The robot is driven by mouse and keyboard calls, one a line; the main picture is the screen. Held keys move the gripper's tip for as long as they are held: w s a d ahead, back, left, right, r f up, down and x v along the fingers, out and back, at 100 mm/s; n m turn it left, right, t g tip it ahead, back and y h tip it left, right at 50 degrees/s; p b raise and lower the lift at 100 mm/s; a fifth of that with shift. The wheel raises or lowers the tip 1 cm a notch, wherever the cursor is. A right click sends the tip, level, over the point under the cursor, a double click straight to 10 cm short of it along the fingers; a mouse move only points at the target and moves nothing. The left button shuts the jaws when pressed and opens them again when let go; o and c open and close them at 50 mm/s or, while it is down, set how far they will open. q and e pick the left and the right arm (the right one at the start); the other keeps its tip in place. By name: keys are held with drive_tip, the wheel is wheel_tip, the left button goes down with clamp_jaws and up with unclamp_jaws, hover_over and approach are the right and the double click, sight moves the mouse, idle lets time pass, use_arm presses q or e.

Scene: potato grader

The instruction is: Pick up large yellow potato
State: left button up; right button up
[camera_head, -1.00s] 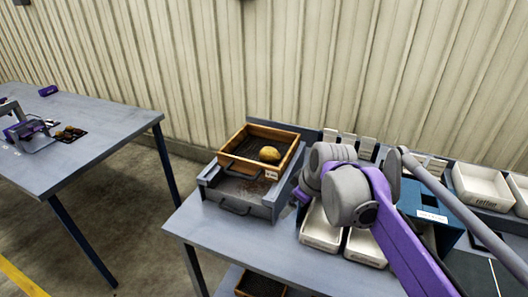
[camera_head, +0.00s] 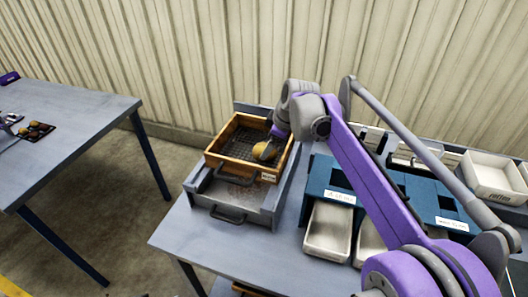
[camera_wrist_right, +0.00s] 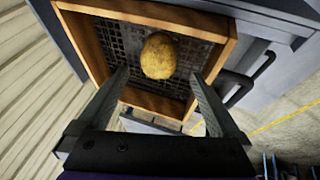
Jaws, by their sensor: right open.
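The large yellow potato (camera_head: 264,151) lies in a wooden-framed sieve box with a dark mesh floor (camera_head: 236,146). In the right wrist view the potato (camera_wrist_right: 159,56) lies on the mesh, ahead of my right gripper (camera_wrist_right: 160,82). The two fingers are spread wide, one on each side of the potato's line, and hold nothing. In the head view my right gripper (camera_head: 278,132) is at the box's right side, close to the potato and partly hidden by the wrist. My left gripper is not in view.
The sieve box sits on a grey stand with handles (camera_head: 230,200) on the table. Blue bins (camera_head: 322,178) and white trays (camera_head: 328,228) stand to the right, partly behind my right arm. Another table (camera_head: 70,120) stands at left. Bare tabletop (camera_head: 200,245) lies in front.

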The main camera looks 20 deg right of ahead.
sight(264, 147)
drive_tip(key=x, duration=0.6)
drive_tip(key=shift+w, duration=0.2)
drive_tip(key=shift+r, duration=0.1)
drive_tip(key=c, duration=1.5)
